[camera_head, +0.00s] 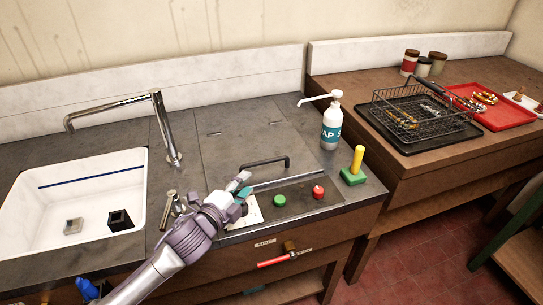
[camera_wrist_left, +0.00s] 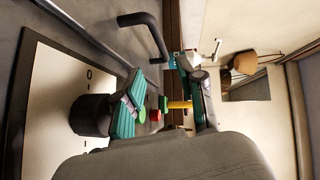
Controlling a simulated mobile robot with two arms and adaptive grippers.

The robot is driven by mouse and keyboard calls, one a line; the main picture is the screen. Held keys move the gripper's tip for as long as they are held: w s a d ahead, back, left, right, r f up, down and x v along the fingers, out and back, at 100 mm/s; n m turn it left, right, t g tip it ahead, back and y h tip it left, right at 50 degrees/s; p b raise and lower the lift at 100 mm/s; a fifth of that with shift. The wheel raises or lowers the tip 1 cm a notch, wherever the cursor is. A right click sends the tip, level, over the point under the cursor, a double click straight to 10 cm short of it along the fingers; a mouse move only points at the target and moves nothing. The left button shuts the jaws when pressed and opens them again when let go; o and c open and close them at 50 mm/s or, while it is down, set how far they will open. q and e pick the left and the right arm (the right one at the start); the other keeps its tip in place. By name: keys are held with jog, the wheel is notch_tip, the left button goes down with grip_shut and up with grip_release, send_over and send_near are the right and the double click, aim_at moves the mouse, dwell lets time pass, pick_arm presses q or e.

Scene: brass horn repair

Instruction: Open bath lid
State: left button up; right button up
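The bath lid (camera_head: 228,150) is a flat grey panel lying flush in the counter, so it appears closed. Its black bar handle (camera_head: 264,162) stands up near the lid's front edge. The handle also shows at the top of the left wrist view (camera_wrist_left: 146,28). My left gripper (camera_head: 243,187) is just in front of the handle, a little to its left, above the control strip. In the left wrist view its teal-padded fingers (camera_wrist_left: 160,102) are apart with nothing held between them. The handle is outside the fingers. My right gripper is in neither view.
A green button (camera_head: 279,200) and red button (camera_head: 318,192) sit in front of the lid. A black knob (camera_wrist_left: 92,115) is close to one finger. A soap bottle (camera_head: 331,126) and yellow-handled green block (camera_head: 354,167) stand right. A white sink (camera_head: 75,200) and tap (camera_head: 163,125) are left.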

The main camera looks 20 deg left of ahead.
aim_at(267, 162)
pick_arm(q)
jog(key=shift+w+d+r, duration=0.1)
jog(key=shift+w, duration=0.35)
jog(key=p+x, duration=0.1)
jog(key=x, duration=0.9)
jog(key=shift+w, duration=0.25)
jog(key=shift+w+d, duration=0.15)
jog(key=shift+w, duration=0.5)
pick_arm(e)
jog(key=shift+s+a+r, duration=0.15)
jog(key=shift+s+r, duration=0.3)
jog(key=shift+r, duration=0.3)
pick_arm(q)
jog(key=shift+c, duration=0.2)
jog(key=shift+f, duration=0.25)
grip_shut()
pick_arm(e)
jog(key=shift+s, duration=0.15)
